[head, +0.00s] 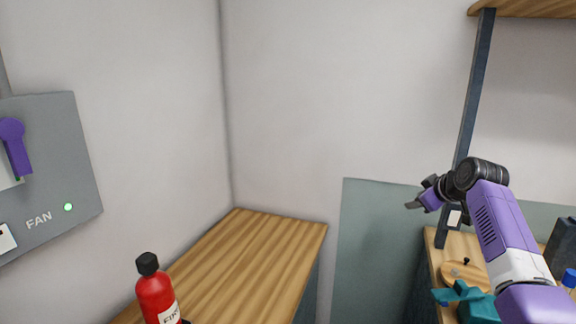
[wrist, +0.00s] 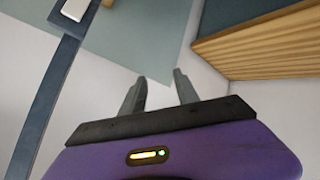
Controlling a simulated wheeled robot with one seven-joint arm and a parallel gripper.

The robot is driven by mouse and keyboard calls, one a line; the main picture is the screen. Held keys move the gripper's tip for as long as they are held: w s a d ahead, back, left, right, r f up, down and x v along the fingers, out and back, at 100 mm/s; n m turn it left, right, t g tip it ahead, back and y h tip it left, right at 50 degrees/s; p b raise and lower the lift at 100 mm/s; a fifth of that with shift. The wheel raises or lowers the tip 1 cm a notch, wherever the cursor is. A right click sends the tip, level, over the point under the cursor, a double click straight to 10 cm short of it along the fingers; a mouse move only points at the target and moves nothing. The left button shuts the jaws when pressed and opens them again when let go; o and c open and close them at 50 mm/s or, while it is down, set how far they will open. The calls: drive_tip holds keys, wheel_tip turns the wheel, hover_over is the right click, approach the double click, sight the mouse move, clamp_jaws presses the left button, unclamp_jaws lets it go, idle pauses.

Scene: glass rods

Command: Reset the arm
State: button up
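My arm (head: 506,237), purple, white and black, reaches up from the lower right in the head view. My gripper (head: 411,205) is at its end, pointing left, in the air in front of the grey-green wall panel. In the wrist view the two grey fingers of my gripper (wrist: 160,82) stand apart with nothing between them. They touch nothing that I can see.
A wooden counter (head: 250,255) runs along the left wall, with a red fire extinguisher (head: 156,292) in front. A grey FAN panel (head: 55,165) hangs on the left wall. A dark shelf post (head: 470,105) and a cluttered wooden bench (head: 450,248) stand near my arm.

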drive_tip(key=s+a+f+m+t+h, duration=0.1)
drive_tip(key=s+a+f+m+t, duration=0.15)
drive_tip(key=f, duration=0.35)
drive_tip(key=s+a+f+m+t+h, duration=0.1)
drive_tip(key=s+f+m, duration=0.15)
drive_tip(key=f, duration=0.25)
drive_tip(key=s+a+f+m+t+b, duration=0.15)
drive_tip(key=s+f, duration=0.25)
drive_tip(key=s, duration=0.4)
drive_tip(key=s+a+f+m+t, duration=0.1)
drive_tip(key=s+a+f+t, duration=0.2)
drive_tip(key=s, duration=0.5)
drive_tip(key=s+a+f+g+b, duration=0.1)
drive_tip(key=s+a, duration=0.2)
drive_tip(key=s, duration=1.3)
drive_tip(key=s+a+f+g+b, duration=0.1)
drive_tip(key=s+a, duration=0.2)
drive_tip(key=s, duration=1.3)
drive_tip(key=s+a+f+g+y+b, duration=0.1)
drive_tip(key=s+a, duration=0.1)
drive_tip(key=s, duration=1.4)
drive_tip(key=shift+s+a+g+b, duration=0.35)
drive_tip(key=shift+a+g, duration=0.05)
